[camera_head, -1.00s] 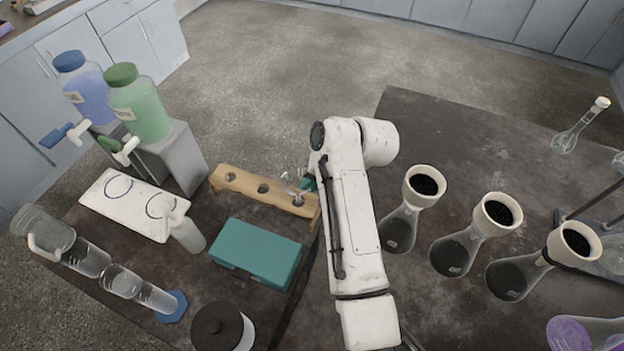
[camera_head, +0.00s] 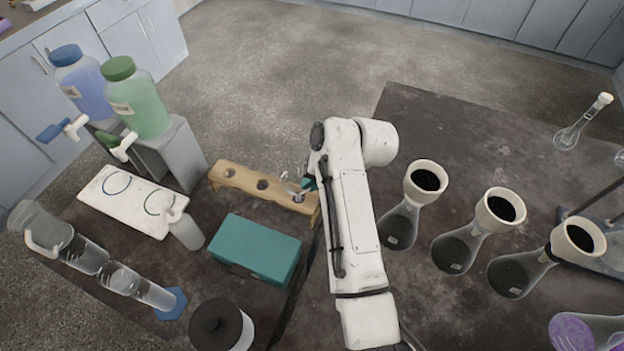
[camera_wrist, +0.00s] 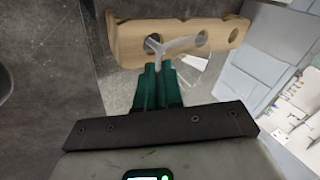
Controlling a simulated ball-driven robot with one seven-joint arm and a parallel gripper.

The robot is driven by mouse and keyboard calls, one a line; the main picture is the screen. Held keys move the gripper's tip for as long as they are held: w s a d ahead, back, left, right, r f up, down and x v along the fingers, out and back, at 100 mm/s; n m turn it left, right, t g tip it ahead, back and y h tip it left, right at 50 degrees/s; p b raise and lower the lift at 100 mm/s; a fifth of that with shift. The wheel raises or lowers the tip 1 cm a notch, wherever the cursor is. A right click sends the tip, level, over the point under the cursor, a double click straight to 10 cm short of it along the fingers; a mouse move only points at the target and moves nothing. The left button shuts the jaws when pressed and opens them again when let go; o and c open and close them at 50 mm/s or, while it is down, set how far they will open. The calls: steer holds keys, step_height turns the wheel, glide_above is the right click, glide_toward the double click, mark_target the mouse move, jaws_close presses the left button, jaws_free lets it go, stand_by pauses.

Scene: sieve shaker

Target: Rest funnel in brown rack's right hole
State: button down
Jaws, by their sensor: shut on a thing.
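The brown wooden rack (camera_head: 245,181) stands near the table's back edge, with a row of three holes. The clear funnel (camera_head: 291,186) is at the rack's right hole (camera_head: 298,198). My gripper (camera_head: 309,184) is just right of it, its green fingers partly hidden by my arm. In the wrist view, my gripper (camera_wrist: 157,68) is shut on the funnel (camera_wrist: 176,45), which shows as a thin grey shape over the rack (camera_wrist: 124,46). The funnel overlaps the hole at the left there. I cannot tell whether its stem is inside the hole.
A teal box (camera_head: 256,250) stands in front of the rack. A wash bottle (camera_head: 186,232) and a white tray (camera_head: 95,204) are to the left. Flasks with black-filled funnels (camera_head: 398,225) stand right of my arm.

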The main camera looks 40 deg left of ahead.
steer(key=shift+f+b, duration=0.5)
steer(key=shift+f, duration=0.4)
steer(key=shift+f, duration=0.35)
steer(key=shift+f+b, duration=0.25)
steer(key=shift+b, duration=0.05)
steer(key=shift+s+f+p, duration=0.15)
steer(key=shift+f+p, duration=0.25)
steer(key=shift+f, duration=0.05)
stand_by(2.4)
steer(key=c, duration=1.2)
jaws_free()
steer(key=shift+r, duration=0.1)
step_height(320, 180, up, 6)
steer(key=p, duration=0.5)
